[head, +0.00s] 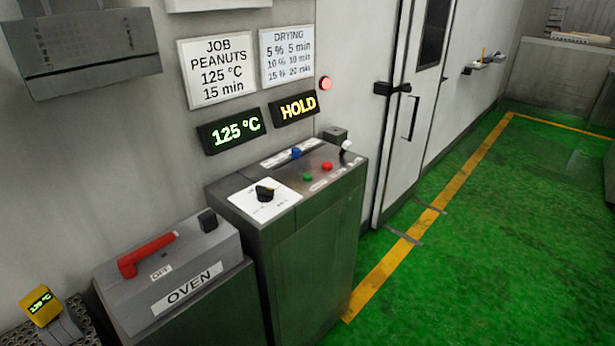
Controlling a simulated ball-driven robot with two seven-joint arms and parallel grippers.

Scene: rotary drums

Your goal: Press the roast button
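A dark green control console (312,250) stands against the wall in the middle of the head view. Its sloped top carries a green button (307,177) and a red button (327,166) side by side. Small white labels lie near them, too small to read, so I cannot tell which one is the roast button. A black dial (264,193) on a white plate is at the console's left. A blue control (296,153) and a white-tipped lever (346,146) sit further back. Neither of my grippers shows.
An oven box (185,275) with a red lever (147,254) stands left of the console. Displays above read 125 °C (232,131) and HOLD (296,108). A job sign (224,72) reads peanuts, 125 °C, 15 min. Green floor (480,240) on the right is open.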

